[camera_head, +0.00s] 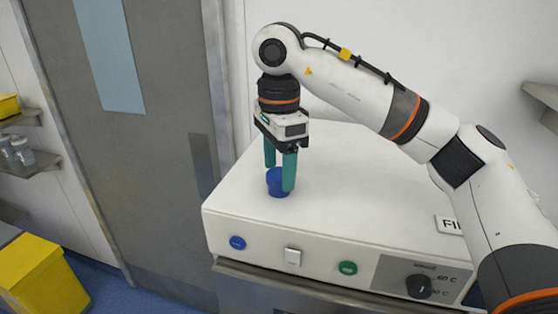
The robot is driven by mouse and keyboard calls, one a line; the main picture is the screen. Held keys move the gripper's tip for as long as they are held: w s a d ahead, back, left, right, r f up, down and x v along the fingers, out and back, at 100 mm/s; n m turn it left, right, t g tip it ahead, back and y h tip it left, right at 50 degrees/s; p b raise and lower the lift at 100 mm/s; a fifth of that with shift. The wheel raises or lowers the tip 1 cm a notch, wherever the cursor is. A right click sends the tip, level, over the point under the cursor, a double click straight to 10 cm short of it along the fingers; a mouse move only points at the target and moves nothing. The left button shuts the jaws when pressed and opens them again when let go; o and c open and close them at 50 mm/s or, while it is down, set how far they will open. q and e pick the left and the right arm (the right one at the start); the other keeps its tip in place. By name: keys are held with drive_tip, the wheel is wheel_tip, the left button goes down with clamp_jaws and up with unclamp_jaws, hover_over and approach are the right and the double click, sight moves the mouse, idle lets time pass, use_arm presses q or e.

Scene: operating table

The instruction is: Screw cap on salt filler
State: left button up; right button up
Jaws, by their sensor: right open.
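A blue cap (275,184) sits on the left part of the white machine's top (360,195). My right gripper (279,178) points straight down over it, with its two green fingers apart. One finger is at the back left of the cap and the other at its front right, hiding part of it. I cannot tell whether the fingers touch the cap. Any salt filler opening under the cap is hidden. My left gripper is not in view.
The machine's front has a blue button (237,243), a white switch (292,257), a green button (347,268) and a black knob (419,286). A grey door (150,130) stands behind left. A yellow bin (42,280) is at lower left. The machine top right of the gripper is clear.

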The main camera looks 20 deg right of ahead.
drive_tip(key=n, duration=0.6)
drive_tip(key=shift+n+p, duration=0.4)
drive_tip(key=c, duration=1)
drive_tip(key=m, duration=0.2)
drive_tip(key=shift+m, duration=0.7)
drive_tip(key=m+b, duration=0.1)
drive_tip(key=m, duration=0.2)
drive_tip(key=shift+m, duration=0.3)
